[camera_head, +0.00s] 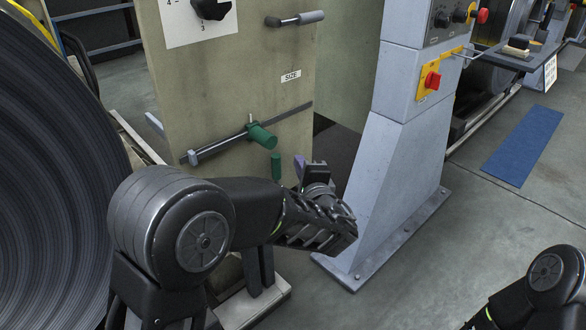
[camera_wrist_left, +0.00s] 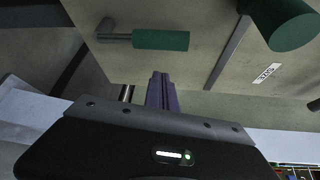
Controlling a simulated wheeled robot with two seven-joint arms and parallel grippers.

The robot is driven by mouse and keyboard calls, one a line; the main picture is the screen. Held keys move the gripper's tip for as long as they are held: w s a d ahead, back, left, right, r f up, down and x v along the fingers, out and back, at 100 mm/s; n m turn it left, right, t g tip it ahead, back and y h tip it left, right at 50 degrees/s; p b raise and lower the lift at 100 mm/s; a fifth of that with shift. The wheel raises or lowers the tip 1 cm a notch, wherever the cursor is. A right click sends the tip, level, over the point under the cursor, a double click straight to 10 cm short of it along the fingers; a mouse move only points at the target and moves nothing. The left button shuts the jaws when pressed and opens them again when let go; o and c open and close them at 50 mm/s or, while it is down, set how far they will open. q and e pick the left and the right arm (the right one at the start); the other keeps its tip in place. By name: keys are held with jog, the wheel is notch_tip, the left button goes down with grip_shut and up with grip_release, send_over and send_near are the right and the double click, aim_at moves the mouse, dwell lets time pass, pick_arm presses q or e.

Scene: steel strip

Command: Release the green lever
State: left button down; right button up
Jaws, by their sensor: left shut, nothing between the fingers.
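I cannot tell which one is the task's lever. My left gripper (camera_head: 299,166) is just right of the lower grip; its shut, empty purplish fingers (camera_wrist_left: 162,90) show below the green grip, apparently apart from it.
A grey pedestal (camera_head: 400,170) with a red switch (camera_head: 432,80) stands close to the right of my left gripper. A large dark coil (camera_head: 50,180) fills the left. Floor at right is open, with a blue mat (camera_head: 524,145).

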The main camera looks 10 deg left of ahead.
pick_arm(q)
jog(key=f+p+v, duration=0.1)
jog(key=p+v, duration=0.1)
jog(key=v, duration=0.8)
jog(key=shift+w+d+f, duration=0.1)
jog(key=shift+d+f, duration=0.05)
